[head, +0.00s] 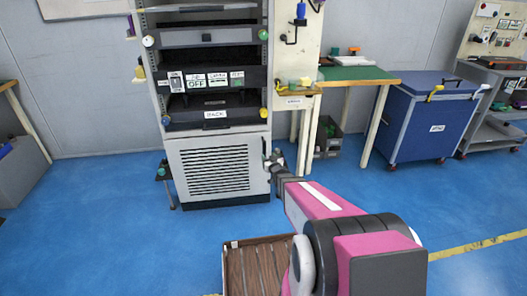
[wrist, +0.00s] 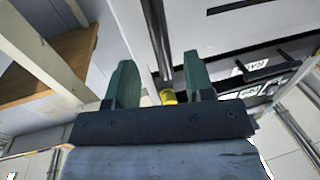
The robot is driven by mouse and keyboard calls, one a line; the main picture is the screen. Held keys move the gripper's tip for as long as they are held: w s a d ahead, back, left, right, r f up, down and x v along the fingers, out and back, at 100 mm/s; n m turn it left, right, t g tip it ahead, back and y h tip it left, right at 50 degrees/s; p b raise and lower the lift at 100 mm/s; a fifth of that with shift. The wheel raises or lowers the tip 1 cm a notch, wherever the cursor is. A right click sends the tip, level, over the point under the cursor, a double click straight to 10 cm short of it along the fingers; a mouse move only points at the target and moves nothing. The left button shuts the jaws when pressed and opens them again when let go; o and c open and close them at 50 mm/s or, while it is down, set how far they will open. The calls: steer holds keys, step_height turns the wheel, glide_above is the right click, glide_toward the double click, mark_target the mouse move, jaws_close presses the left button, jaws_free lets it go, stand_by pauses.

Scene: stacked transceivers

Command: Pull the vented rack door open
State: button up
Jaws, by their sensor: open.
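The vented rack door (head: 213,168) is a pale panel with dark horizontal slots at the bottom of the rack, and it looks closed. My gripper (head: 272,157) is at the door's right edge, partly hidden by its own arm in the head view. In the wrist view my gripper (wrist: 157,82) is open, with a green finger on each side. A dark upright bar (wrist: 157,40) shows between the fingers, perhaps the door's handle; I cannot tell whether either finger touches it. A yellow knob (wrist: 167,96) shows beyond the gripper's base.
Above the door are rack shelves with a labelled unit (head: 213,114). A bench with a green top (head: 355,73) and a blue cabinet (head: 430,125) stand to the right. A brown slatted crate (head: 228,270) is on the floor in front. The blue floor before the door is mostly clear.

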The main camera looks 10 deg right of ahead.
mark_target(265, 152)
steer(key=w, duration=0.2)
steer(key=w+a, duration=0.1)
steer(key=w, duration=0.5)
steer(key=shift+a, duration=0.3)
jaws_close()
steer(key=shift+s, duration=0.1)
